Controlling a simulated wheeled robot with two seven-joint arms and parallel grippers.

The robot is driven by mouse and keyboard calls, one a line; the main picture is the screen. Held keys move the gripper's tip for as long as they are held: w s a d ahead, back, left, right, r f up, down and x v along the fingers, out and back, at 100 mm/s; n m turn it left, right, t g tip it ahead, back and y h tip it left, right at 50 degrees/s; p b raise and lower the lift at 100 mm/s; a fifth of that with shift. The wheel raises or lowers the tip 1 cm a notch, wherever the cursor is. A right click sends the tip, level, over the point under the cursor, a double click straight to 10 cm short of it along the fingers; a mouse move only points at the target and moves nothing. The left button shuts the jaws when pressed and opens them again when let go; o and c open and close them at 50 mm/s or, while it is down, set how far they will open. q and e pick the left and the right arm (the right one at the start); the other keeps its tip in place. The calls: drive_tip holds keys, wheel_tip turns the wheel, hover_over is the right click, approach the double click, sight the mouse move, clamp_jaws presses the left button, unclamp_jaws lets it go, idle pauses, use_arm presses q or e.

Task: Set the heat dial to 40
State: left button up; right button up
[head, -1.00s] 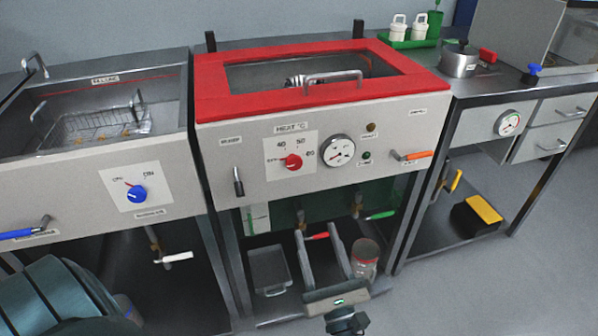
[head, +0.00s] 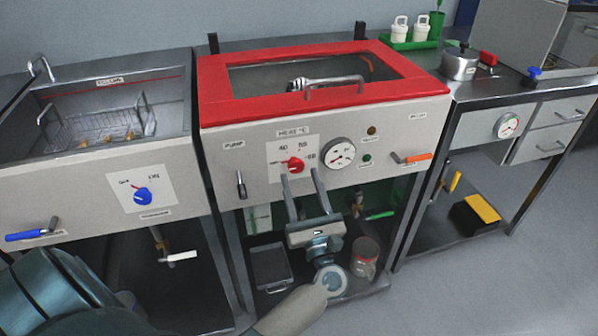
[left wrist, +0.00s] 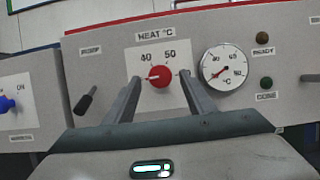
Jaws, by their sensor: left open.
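The red heat dial (head: 295,166) sits on a white plate marked 40, 50 and 60 on the front panel of the red-topped unit. In the left wrist view the dial (left wrist: 160,76) shows a pale mark pointing left, below the 40 label. My left gripper (head: 301,172) is open and empty, its two fingers reaching up toward the panel just below the dial in the head view. In the left wrist view the fingers (left wrist: 160,79) appear on either side of the dial; whether they touch it I cannot tell. My right gripper is out of view.
A round gauge (head: 339,153) is right of the dial. A black lever (head: 241,185) is to its left, and an orange-handled lever (head: 413,158) to the right. A glass jar (head: 364,257) and a metal tray (head: 270,267) stand on the shelf below.

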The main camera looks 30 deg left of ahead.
sight(295, 164)
use_arm(q)
drive_tip(key=shift+x, duration=1.15)
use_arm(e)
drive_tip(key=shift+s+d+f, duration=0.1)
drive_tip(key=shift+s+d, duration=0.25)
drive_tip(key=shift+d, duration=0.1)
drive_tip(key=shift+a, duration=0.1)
use_arm(q)
drive_tip(key=c, duration=1)
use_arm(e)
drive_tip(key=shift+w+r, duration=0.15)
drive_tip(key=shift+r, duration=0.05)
use_arm(q)
drive_tip(key=shift+p, duration=0.3)
